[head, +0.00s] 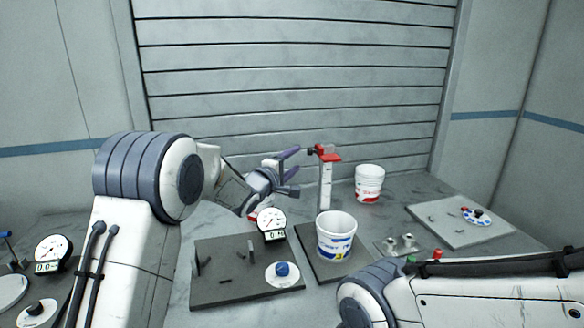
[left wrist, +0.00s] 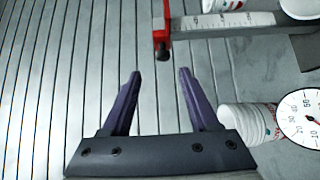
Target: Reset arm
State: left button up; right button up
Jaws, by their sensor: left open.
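My left gripper (head: 292,172) is in the middle of the head view, just left of a white upright post with a red top (head: 326,154). Its purple-grey fingers are apart and hold nothing. The left wrist view shows the two fingers (left wrist: 157,100) spread wide with bare space between them; the red end of the post (left wrist: 162,30) is ahead of them. My right arm comes in at the lower right of the head view; its gripper does not show.
A white bucket with a blue label (head: 337,237) stands in front of the post. A white bucket with a red label (head: 369,183) stands behind. A dial gauge (head: 271,223) and a blue knob (head: 282,269) are on a dark board (head: 225,293). A pale board (head: 462,235) lies at right.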

pick_arm(q)
jog(key=shift+s+a, duration=0.2)
jog(key=shift+s, duration=0.1)
jog(key=s+d+f+m+g+y, duration=0.25)
jog(key=s+f+m+g, duration=0.2)
jog(key=s, duration=0.65)
jog(key=s+d+f+m+g+y, duration=0.25)
jog(key=s+f+m, duration=0.2)
jog(key=s, duration=0.55)
jog(key=s+a+f+m+g, duration=0.1)
jog(key=s+a+m+g, duration=0.1)
jog(key=s, duration=0.7)
jog(key=s+a+f+m+g+y, duration=0.1)
jog(key=s+m+g, duration=0.3)
jog(key=s, duration=0.6)
jog(key=s+a+f+m+g+y, duration=0.1)
jog(key=s+m, duration=0.4)
jog(key=s, duration=0.5)
notch_tip(320, 180, down, 2)
jog(key=shift+s+a+f+g, duration=0.25)
jog(key=shift+a+g, duration=0.55)
jog(key=shift+g, duration=0.2)
